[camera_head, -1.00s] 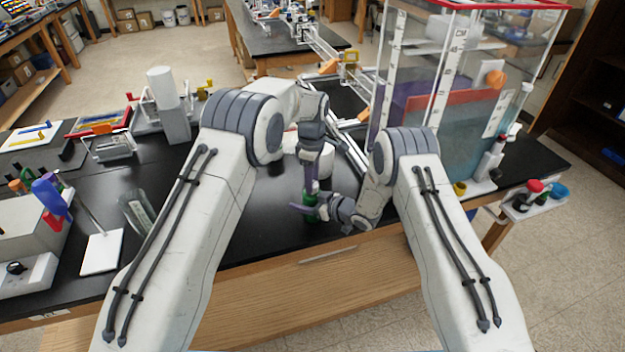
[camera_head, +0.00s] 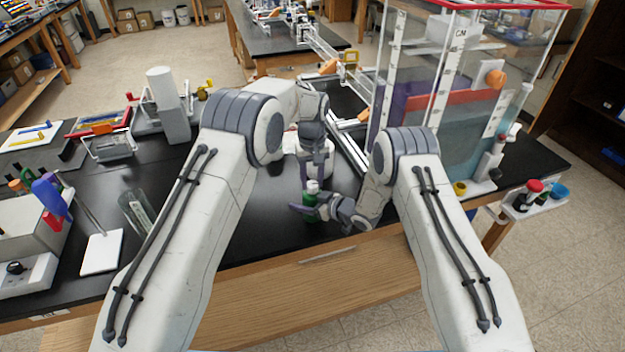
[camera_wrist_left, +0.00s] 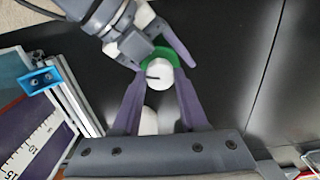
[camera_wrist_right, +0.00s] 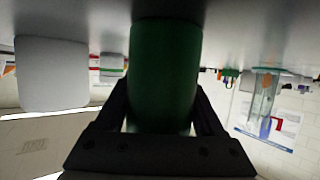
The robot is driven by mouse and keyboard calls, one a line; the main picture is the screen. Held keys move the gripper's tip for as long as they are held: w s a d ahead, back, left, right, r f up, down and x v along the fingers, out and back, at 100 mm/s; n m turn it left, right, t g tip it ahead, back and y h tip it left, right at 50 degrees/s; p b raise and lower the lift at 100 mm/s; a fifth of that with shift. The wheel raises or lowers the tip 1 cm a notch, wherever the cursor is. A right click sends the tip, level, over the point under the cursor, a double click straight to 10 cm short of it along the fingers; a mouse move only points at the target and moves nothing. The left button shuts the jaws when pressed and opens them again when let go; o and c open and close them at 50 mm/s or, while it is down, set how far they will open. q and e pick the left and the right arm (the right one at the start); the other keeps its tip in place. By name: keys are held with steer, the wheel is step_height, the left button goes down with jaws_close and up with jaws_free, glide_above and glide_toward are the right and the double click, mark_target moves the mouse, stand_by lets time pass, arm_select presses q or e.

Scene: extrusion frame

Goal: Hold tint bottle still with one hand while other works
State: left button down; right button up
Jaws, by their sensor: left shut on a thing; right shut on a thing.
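The green tint bottle (camera_head: 311,204) stands near the front edge of the black bench, with a white cap (camera_head: 312,187) at its top. My right gripper (camera_head: 318,208) is shut around the bottle's body from the right; the green body fills the middle of the right wrist view (camera_wrist_right: 165,75). My left gripper (camera_head: 313,178) comes down from above, its two fingertips on either side of the white cap, which the left wrist view shows from above with a dark mark (camera_wrist_left: 160,74). I cannot tell whether the cap is seated or slightly raised.
A white rounded container (camera_wrist_right: 52,72) stands close by on the bench. A large clear tank (camera_head: 455,90) stands at the right. The bench between is mostly clear.

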mark_target(312, 183)
arm_select(q)
steer(key=m, duration=1.1)
steer(key=shift+m, duration=1.9)
steer(key=c, duration=0.7)
jaws_free()
step_height(312, 183, up, 12)
